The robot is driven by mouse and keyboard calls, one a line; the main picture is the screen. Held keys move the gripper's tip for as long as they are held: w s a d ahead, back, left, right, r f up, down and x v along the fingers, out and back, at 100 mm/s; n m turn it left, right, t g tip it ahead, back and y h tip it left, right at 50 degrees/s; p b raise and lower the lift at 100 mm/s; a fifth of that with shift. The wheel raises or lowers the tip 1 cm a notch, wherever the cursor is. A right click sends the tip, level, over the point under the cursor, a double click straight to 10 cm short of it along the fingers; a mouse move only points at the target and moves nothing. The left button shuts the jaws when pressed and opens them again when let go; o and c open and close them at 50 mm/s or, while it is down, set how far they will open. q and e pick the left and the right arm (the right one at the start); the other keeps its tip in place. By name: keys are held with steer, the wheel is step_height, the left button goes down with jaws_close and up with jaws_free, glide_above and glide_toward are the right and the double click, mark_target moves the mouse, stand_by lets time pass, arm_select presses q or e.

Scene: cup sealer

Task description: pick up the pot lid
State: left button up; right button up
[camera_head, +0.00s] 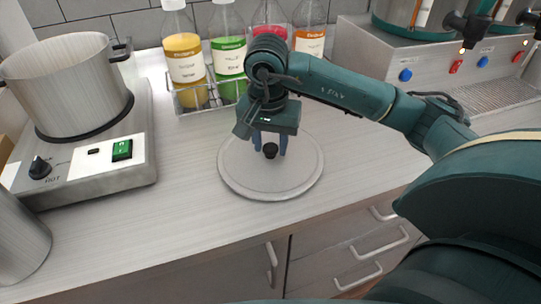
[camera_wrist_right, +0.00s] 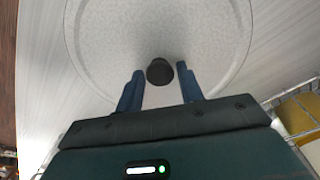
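The pot lid (camera_head: 240,180) is a flat, round grey disc with a black knob (camera_head: 270,150) at its middle. It lies on the counter in the head view. My right gripper (camera_head: 270,146) is above the lid, pointing down, with its blue fingers on either side of the knob. In the right wrist view, the lid (camera_wrist_right: 205,50) fills the upper middle and the knob (camera_wrist_right: 160,71) sits between the spread fingertips, with gaps visible. My right gripper (camera_wrist_right: 159,78) is open there. My left gripper is not in view.
A steel pot (camera_head: 70,85) stands on a hot plate (camera_head: 115,160) at the left. A wire rack (camera_head: 195,105) of bottles is behind the lid. A dispenser machine (camera_head: 395,60) stands at the back right. The counter around the lid is clear.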

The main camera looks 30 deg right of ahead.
steer(key=c, duration=0.7)
steer(key=shift+r, duration=0.15)
